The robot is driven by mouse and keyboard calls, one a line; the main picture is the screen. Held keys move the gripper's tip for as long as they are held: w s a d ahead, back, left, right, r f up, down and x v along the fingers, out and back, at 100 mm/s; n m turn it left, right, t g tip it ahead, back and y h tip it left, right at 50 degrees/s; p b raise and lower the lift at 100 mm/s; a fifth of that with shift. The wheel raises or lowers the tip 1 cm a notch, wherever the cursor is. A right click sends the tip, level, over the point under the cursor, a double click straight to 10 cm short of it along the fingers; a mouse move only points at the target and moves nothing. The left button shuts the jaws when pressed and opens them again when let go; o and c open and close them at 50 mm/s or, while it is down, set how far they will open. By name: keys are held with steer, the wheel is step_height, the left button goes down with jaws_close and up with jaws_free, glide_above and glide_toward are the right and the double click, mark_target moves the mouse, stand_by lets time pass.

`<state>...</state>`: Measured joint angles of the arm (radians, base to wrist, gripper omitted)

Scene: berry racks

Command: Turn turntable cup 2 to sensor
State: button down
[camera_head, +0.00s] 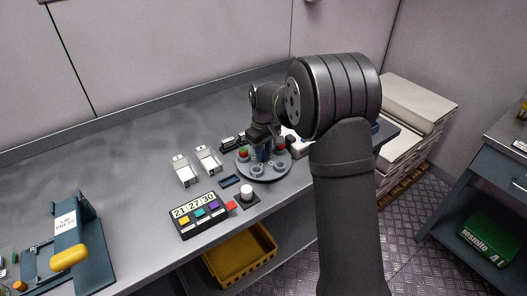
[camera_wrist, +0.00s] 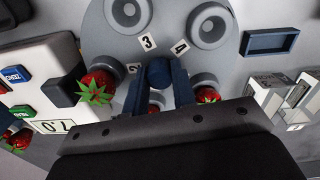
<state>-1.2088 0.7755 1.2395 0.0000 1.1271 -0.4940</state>
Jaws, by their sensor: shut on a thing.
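The grey round turntable (camera_head: 265,176) stands on the bench under my gripper (camera_head: 264,150). In the wrist view the turntable (camera_wrist: 170,22) carries several round cups and number labels 2, 3 and 4. My gripper (camera_wrist: 160,84) has its two blue fingers shut on the blue central knob (camera_wrist: 158,70). A strawberry (camera_wrist: 97,86) sits in the cup by label 2 (camera_wrist: 133,68), at the left. Two more strawberries show partly at and beside the fingers. The cups near labels 3 and 4 look empty. A black block (camera_wrist: 66,92) points at the label 2 side; I cannot tell whether it is the sensor.
A white device (camera_wrist: 38,62) with buttons and a 7.0 display stands beside the turntable. A blue tray (camera_wrist: 269,42) and white holders (camera_head: 184,171) lie on the other side. A numbered panel (camera_head: 199,215) and white button (camera_head: 246,192) are in front. A lid press (camera_head: 68,235) stands far left.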

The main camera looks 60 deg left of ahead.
mark_target(264, 152)
stand_by(0.3)
steer(key=c, duration=1.2)
jaws_free()
steer(key=shift+r, duration=0.1)
step_height(264, 152, up, 17)
steer(key=shift+r, duration=0.15)
steer(key=s+d+r+m, duration=0.2)
steer(key=d+m, duration=0.4)
steer(key=s+d+r+m, duration=0.2)
steer(key=s+d+m, duration=0.1)
steer(key=d+m, duration=0.4)
steer(key=s+d+r+m, duration=0.2)
steer(key=s+d+m, duration=0.1)
steer(key=d+m, duration=0.3)
steer(key=shift+s+d+m, duration=0.2)
steer(key=shift+d+m, duration=0.1)
steer(key=shift+d, duration=0.4)
